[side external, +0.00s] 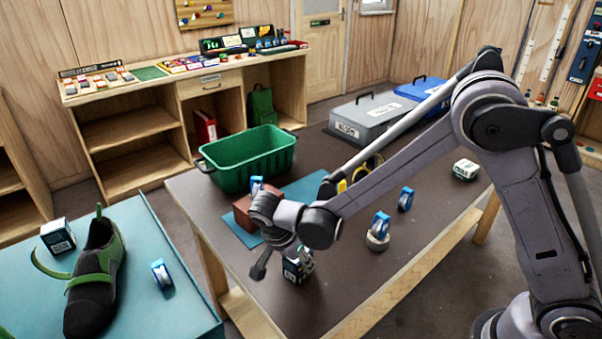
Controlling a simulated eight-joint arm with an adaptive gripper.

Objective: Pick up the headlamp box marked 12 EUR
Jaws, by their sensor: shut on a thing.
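My gripper (285,260) points down over the near part of the brown table and is shut on a small dark and white box (297,270). The fingers and wrist hide part of this box. Its print is too small to read, so I cannot tell whether it shows 12 EUR. I cannot tell whether it touches the tabletop. A similar small box with a white top (466,168) stands at the right of the table. Another dark box with a white top (57,235) stands on the teal table at the left.
A green crate (247,160) stands at the table's back left. A reddish-brown block (243,212) sits on a blue mat (237,234) beside my wrist. Blue-and-white rolls (381,225) stand right of my gripper. A shoe (95,280) lies on the left table.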

